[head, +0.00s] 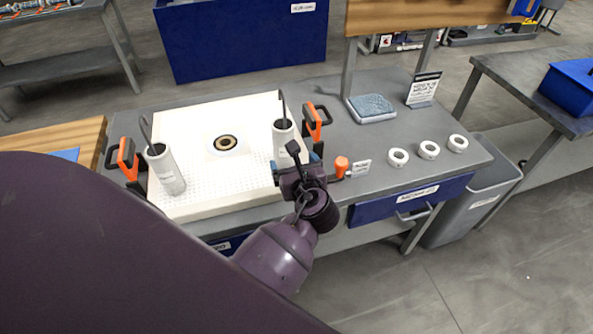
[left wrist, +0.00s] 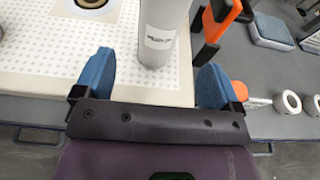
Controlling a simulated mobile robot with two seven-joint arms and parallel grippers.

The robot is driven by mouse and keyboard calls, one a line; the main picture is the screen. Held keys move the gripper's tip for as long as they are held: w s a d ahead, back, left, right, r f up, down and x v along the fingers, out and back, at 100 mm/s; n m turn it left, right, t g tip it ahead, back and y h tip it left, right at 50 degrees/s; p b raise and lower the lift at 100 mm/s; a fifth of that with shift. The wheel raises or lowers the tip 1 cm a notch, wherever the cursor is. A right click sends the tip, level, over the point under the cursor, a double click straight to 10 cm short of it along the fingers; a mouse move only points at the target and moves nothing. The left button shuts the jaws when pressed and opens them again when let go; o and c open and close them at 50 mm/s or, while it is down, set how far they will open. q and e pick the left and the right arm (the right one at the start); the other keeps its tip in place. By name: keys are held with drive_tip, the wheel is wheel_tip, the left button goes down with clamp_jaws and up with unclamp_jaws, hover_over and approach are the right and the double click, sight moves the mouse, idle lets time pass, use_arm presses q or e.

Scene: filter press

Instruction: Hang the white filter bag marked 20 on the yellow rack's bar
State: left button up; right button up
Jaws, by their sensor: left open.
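Two white cylinders with small labels stand on the white perforated board: a right one (head: 283,143) and a left one (head: 166,170). They may be filter bags; I cannot read a 20 on either. My left gripper (head: 297,168) is open, just in front of the right cylinder. In the left wrist view its blue fingertips (left wrist: 155,82) are spread wide, and the labelled cylinder (left wrist: 160,30) stands ahead between them, not gripped. I cannot make out a yellow rack or its bar. My right gripper is not in view.
Orange-and-black clamps (head: 317,122) sit at the white board's (head: 215,205) sides. A round part with a dark centre (head: 226,143) lies mid-board. An orange knob (head: 341,165), several white rings (head: 428,150) and a blue-grey pad (head: 371,107) are to the right on the grey table.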

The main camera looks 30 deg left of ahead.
use_arm(q)
drive_tip(key=b+x, duration=0.2)
drive_tip(key=x, duration=0.1)
drive_tip(key=shift+w+a+f, duration=0.15)
drive_tip(key=shift+f, duration=0.15)
drive_tip(key=shift+w+a, duration=0.8)
drive_tip(key=shift+a, duration=0.1)
drive_tip(key=shift+x, duration=0.75)
drive_tip(key=shift+w+a+f, duration=0.15)
drive_tip(key=shift+w+a, duration=0.25)
drive_tip(key=shift+a, duration=0.1)
drive_tip(key=shift+w+a+f, duration=0.15)
drive_tip(key=shift+w+a, duration=0.1)
drive_tip(key=shift+a, duration=0.05)
drive_tip(key=shift+w+a, duration=0.1)
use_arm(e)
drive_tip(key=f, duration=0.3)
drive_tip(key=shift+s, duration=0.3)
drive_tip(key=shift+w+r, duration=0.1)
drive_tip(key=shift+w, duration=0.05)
use_arm(q)
drive_tip(key=shift+c, duration=0.4)
